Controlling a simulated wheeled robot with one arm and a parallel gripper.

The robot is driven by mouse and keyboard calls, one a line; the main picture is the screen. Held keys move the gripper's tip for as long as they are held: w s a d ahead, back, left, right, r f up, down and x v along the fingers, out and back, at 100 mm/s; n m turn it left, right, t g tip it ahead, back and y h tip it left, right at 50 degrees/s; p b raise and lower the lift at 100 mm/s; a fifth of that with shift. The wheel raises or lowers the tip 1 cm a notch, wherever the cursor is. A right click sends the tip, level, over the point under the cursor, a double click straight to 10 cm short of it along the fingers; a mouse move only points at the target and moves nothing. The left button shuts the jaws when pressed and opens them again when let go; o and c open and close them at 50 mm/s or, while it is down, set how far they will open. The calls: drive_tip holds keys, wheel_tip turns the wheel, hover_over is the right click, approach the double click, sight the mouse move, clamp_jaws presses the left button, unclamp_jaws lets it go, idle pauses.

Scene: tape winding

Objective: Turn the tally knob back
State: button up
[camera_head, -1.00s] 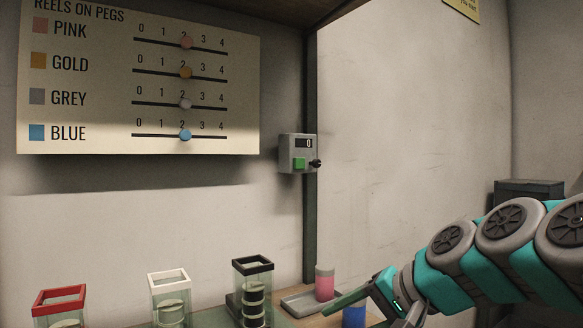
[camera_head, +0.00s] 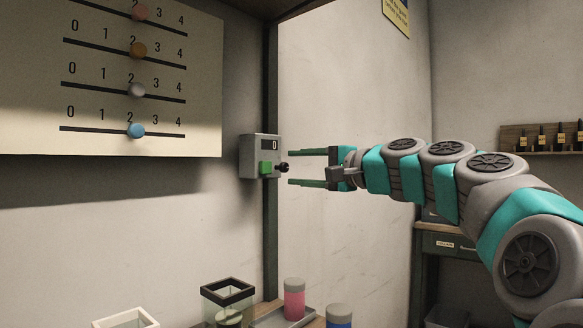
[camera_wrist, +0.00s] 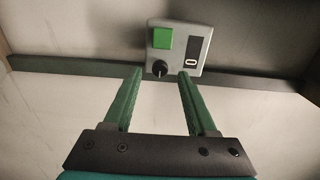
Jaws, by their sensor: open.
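The tally box (camera_head: 253,156) is a small grey box on the dark post, with a green button (camera_head: 266,168) and a display reading 0. Its small black knob (camera_head: 283,167) sticks out on the right side. My gripper (camera_head: 291,168) is open and level with the knob, its two green fingers pointing at the box, one above and one below the knob. In the wrist view the knob (camera_wrist: 160,68) shows just beyond and between the open fingertips (camera_wrist: 160,72). The fingers do not appear to touch it.
A board with slider rows (camera_head: 110,80) hangs on the wall at left, its visible beads at 2. The air around the box is clear.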

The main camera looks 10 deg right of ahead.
drive_tip(key=shift+x, duration=1)
drive_tip(key=shift+c, duration=0.2)
clamp_jaws()
